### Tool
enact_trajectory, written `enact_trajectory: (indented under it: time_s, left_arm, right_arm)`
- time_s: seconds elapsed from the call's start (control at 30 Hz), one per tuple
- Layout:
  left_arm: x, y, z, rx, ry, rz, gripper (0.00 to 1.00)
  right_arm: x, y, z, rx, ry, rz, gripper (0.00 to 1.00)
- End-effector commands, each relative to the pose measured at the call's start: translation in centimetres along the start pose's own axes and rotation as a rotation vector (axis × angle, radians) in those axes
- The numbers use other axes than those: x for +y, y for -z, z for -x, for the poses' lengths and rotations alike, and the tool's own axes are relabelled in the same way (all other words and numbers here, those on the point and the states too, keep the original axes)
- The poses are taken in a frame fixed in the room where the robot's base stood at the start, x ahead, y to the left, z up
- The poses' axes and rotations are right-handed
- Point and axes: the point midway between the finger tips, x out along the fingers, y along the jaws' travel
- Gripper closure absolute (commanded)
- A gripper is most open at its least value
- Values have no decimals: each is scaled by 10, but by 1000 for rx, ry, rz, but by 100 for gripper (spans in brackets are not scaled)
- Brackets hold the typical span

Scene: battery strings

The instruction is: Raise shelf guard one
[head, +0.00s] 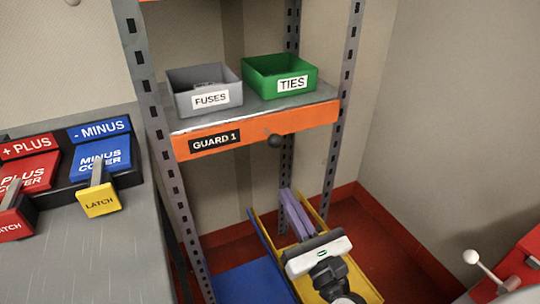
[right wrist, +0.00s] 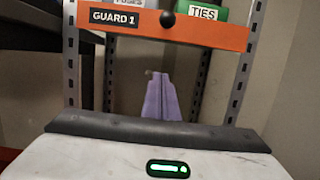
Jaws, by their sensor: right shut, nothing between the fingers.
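Shelf guard one is an orange bar (head: 305,122) across the shelf front, with a black "GUARD 1" label and a dark round knob (head: 274,141) near its middle. The guard also shows across the top of the right wrist view (right wrist: 225,36), with the knob (right wrist: 167,18) above my fingers. My right gripper (head: 289,194) has purple fingers, shut and empty. It is below the guard and apart from the knob; its fingertips (right wrist: 160,76) point toward the shelf opening. My left gripper is not in view.
A grey FUSES bin (head: 180,103) and a green TIES bin (head: 262,83) stand on the shelf behind the guard. Metal uprights (head: 341,110) flank it. A yellow tray (head: 368,284) lies below. A bench with red and blue covers (head: 105,158) is at left.

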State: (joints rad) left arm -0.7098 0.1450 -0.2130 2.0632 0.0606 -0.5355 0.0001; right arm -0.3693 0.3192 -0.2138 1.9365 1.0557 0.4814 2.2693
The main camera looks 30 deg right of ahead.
Motion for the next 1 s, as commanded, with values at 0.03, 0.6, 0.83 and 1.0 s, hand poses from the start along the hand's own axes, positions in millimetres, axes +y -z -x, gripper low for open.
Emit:
enact_trajectory:
  time_s: [0.03,0.6,0.83,1.0]
  left_arm:
    - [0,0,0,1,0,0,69]
    - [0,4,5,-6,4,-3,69]
    - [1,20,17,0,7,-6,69]
    - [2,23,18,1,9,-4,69]
  right_arm:
    - [0,0,0,1,0,1,100]
    - [0,-2,-92,-2,0,3,100]
    - [1,-29,-107,1,0,1,100]
    - [1,-38,-109,2,-1,3,100]
